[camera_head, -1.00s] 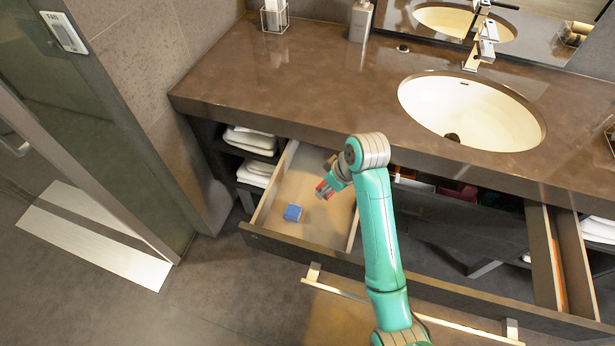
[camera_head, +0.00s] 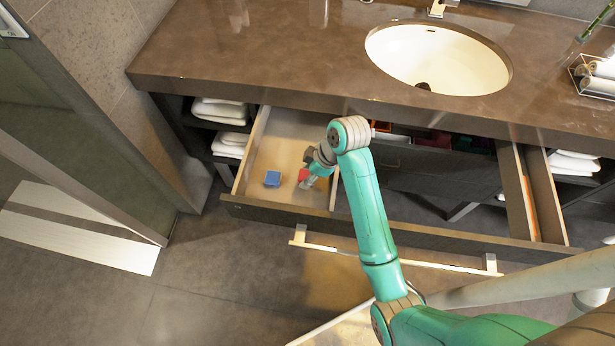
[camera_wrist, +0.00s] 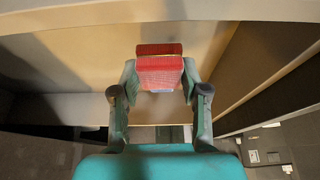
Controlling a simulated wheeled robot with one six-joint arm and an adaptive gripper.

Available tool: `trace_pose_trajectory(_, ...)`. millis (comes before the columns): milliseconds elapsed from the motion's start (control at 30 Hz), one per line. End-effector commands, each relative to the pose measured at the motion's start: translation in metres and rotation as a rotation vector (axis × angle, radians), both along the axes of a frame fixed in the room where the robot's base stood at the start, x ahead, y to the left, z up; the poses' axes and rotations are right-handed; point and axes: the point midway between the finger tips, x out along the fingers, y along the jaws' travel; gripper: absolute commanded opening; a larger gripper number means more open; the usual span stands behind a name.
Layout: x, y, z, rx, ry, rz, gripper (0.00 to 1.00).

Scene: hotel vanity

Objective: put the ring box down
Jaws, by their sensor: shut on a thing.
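My gripper (camera_head: 309,180) is shut on a small red box, the ring box (camera_head: 303,174), inside the open drawer's left compartment. In the wrist view, the ring box (camera_wrist: 160,74) sits between the two fingers of my gripper (camera_wrist: 160,80), with a darker red band along its far edge. The pale drawer floor (camera_head: 285,147) lies beneath it. I cannot tell whether the box touches the floor. The underside of the box is hidden.
The drawer's front panel (camera_head: 400,230) and a divider bound the compartment. The brown counter (camera_head: 240,60) overhangs the back. Folded white towels (camera_head: 220,110) sit on a shelf at left.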

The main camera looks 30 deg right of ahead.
Motion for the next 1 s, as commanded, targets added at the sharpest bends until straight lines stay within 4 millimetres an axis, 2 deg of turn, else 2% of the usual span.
trace_pose_trajectory(333, 0.0, 0.0, -0.036, -0.001, 0.001, -0.001, 0.15)
trace_pose_trajectory(700, 0.0, 0.0, -0.04, 0.0, 0.0, -0.001, 0.15)
trace_pose_trajectory(733, 0.0, 0.0, -0.04, 0.0, 0.0, -0.001, 0.47)
trace_pose_trajectory(800, 0.0, 0.0, -0.04, 0.0, 0.0, -0.001, 0.65)
trace_pose_trajectory(833, 0.0, 0.0, -0.04, 0.0, 0.0, -0.001, 0.7)
trace_pose_trajectory(1000, 0.0, 0.0, -0.04, 0.0, 0.0, -0.001, 0.7)
